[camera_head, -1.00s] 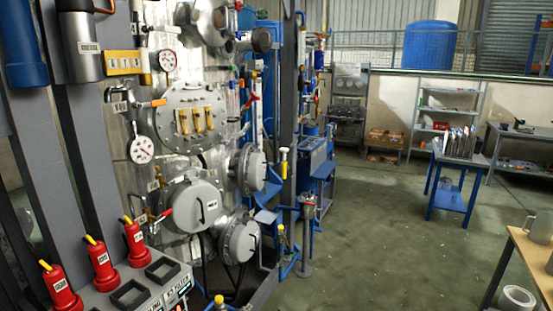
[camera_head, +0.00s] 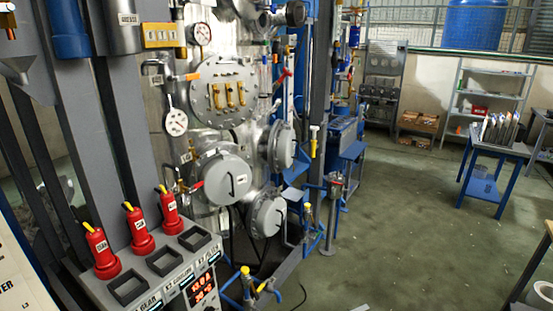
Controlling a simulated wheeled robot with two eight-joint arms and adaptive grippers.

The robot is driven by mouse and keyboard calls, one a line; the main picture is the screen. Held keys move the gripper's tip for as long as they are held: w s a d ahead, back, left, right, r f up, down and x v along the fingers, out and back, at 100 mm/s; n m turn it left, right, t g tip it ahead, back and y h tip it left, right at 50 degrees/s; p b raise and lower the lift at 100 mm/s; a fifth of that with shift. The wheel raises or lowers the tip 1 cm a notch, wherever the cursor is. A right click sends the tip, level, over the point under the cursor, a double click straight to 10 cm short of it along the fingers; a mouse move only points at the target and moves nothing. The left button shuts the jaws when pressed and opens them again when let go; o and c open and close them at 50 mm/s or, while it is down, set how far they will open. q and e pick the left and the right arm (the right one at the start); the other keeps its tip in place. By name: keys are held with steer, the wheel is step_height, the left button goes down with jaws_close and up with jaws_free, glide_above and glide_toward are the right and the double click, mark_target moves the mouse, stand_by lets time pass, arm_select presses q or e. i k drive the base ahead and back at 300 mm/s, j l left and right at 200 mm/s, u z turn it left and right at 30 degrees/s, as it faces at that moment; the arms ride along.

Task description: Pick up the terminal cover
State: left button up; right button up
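I cannot make out a part that is plainly the terminal cover. Three red plugs with yellow tops and white labels stand in a row on a grey control box: the left plug (camera_head: 101,254), the middle plug (camera_head: 138,230) and the right plug (camera_head: 167,210). Beside them on the box (camera_head: 150,288) are several dark square openings or frames, such as the front one (camera_head: 128,287). The box front carries labels and a lit red digital display (camera_head: 202,289). Neither of my grippers is in view.
A large steel vessel (camera_head: 222,128) with round grey hatches and gauges stands behind the box. Grey posts rise at the left. A blue-legged table (camera_head: 489,165) and shelves (camera_head: 487,93) stand at the back right. The green floor (camera_head: 405,235) between is mostly clear.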

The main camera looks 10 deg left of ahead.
mark_target(226, 178)
steer(key=i+u, duration=0.15)
steer(key=i, duration=0.35)
steer(key=i+l+u, duration=0.1)
steer(key=i, duration=0.4)
steer(key=i+l+u, duration=0.15)
steer(key=i, duration=0.35)
steer(key=l, duration=0.1)
